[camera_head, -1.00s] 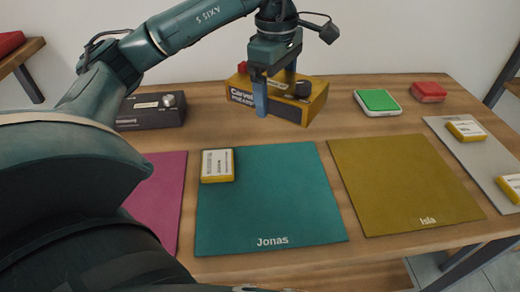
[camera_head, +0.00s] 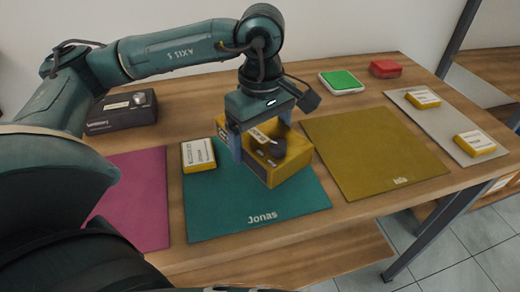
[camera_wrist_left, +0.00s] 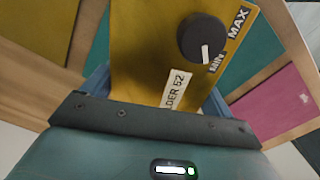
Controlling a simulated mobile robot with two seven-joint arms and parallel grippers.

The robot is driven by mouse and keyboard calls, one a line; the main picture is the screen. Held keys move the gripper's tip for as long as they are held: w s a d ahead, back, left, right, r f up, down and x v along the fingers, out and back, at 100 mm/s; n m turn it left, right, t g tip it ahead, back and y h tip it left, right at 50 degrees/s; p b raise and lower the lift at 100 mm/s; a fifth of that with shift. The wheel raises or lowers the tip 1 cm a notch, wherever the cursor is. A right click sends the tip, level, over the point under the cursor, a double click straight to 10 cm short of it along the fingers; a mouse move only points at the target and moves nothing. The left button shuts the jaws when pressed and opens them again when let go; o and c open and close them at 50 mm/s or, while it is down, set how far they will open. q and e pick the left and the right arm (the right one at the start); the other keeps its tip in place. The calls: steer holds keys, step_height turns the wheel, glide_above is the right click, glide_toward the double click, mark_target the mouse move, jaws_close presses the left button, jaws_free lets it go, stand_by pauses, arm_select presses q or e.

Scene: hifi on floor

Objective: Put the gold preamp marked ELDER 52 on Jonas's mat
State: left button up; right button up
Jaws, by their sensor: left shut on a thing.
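The gold preamp (camera_head: 292,163) has a black knob and hangs in my left gripper (camera_head: 258,150), over the back right part of Jonas's teal mat (camera_head: 225,215). In the left wrist view the preamp (camera_wrist_left: 150,50) shows a label reading "LDER 52" and a MIN–MAX knob. My left gripper is shut on its sides. I cannot tell whether the preamp's underside touches the mat. A small yellow box with a white label (camera_head: 198,155) lies on the mat's back left corner. My right gripper is not in view.
A magenta mat (camera_head: 135,200) lies left, Isla's olive mat (camera_head: 375,150) right. A dark box with a knob (camera_head: 120,112) stands back left. A green-topped box (camera_head: 341,82), a red box (camera_head: 385,68) and a grey mat (camera_head: 440,118) with yellow boxes are right.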

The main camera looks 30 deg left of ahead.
mark_target(261, 131)
arm_select(q)
steer(key=shift+f, duration=1.7)
steer(key=shift+f, duration=0.2)
steer(key=o, duration=1.5)
step_height(261, 131, up, 12)
steer(key=shift+r, duration=0.15)
steer(key=shift+s, duration=0.1)
